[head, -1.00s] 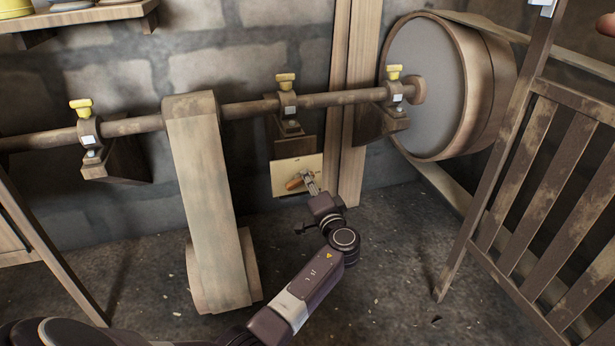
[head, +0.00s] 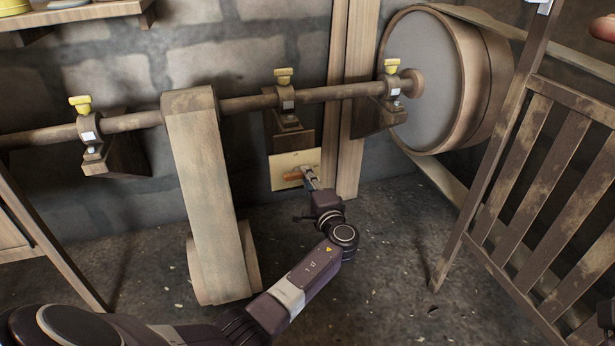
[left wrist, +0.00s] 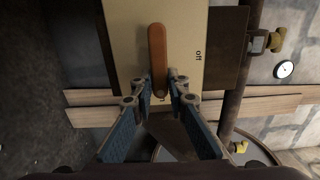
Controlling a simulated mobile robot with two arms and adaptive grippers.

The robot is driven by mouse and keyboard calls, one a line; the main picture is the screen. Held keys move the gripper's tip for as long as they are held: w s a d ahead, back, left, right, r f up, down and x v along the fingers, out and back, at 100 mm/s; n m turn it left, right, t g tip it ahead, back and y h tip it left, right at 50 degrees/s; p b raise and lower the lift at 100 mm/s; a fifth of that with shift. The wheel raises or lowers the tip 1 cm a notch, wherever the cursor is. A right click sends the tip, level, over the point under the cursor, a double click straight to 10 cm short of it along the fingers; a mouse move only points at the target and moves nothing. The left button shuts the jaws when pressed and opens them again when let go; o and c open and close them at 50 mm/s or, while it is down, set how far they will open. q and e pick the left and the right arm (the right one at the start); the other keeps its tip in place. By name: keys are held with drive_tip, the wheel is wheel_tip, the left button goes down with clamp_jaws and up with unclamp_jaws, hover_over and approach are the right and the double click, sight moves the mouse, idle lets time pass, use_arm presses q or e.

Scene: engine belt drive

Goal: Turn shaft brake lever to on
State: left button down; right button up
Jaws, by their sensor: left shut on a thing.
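The shaft brake lever (head: 293,176) is an orange-brown handle on a pale plate (head: 284,161) on the wall, below the middle shaft bearing. It lies about level in the head view. In the left wrist view the lever (left wrist: 157,55) stands lengthwise, with the word "off" on the plate to its right. My left gripper (head: 309,177) is at the lever's right end. In the left wrist view its fingers (left wrist: 160,82) lie on both sides of the lever's near end, shut on it. Any other label on the plate is hidden or unreadable.
A long shaft (head: 240,104) with yellow-topped bearings runs above the plate. A broad wooden belt (head: 205,190) hangs left of my arm. A large drum (head: 425,80) is at the upper right. A slatted wooden gate (head: 545,170) stands at the right. Open floor lies between.

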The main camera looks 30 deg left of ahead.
use_arm(q)
drive_tip(key=shift+f, duration=0.15)
drive_tip(key=c, duration=1.9)
unclamp_jaws()
drive_tip(key=shift+d, duration=0.1)
drive_tip(key=v, duration=1.2)
drive_tip(key=shift+w, duration=0.1)
